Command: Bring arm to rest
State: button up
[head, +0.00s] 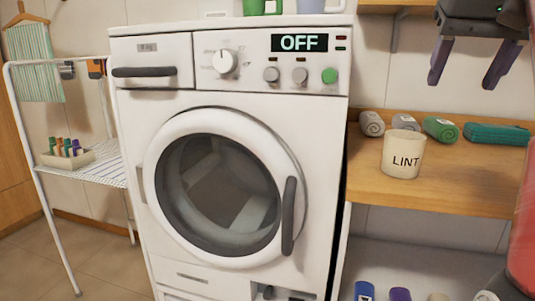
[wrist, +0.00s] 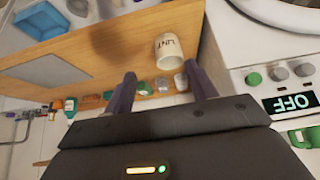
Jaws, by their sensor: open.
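My gripper (head: 473,62) is at the upper right of the head view, raised above the wooden shelf (head: 450,188). Its two dark fingers point down, apart, with nothing between them. In the wrist view the fingers of my gripper (wrist: 163,90) also stand apart and empty. A cream cup marked LINT (head: 402,155) stands upright on the shelf, below and to the left of my gripper. The LINT cup (wrist: 170,52) shows between and beyond the fingertips in the wrist view. The rest of my arm is mostly out of the head view.
A white washing machine (head: 130,130) with its door closed and display reading OFF stands left of the shelf. Rolled towels (head: 441,129) and a folded teal cloth (head: 497,135) lie along the shelf's back. A white wire rack (head: 100,172) is at the left. A red object (head: 524,235) edges in at right.

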jog(key=s+a+f+n, duration=0.1)
jog(key=s+a+f, duration=0.1)
jog(key=f, duration=1.1)
jog(key=s+a+f+n+y, duration=0.1)
jog(key=s+a+f, duration=0.2)
jog(key=f, duration=1.1)
jog(key=s+a+f+n, duration=0.1)
jog(key=s+a+f, duration=0.2)
jog(key=f, duration=1.1)
jog(key=shift+s+a+f+g+y, duration=0.15)
jog(key=shift+a+f+g+y, duration=0.2)
jog(key=shift+a, duration=0.75)
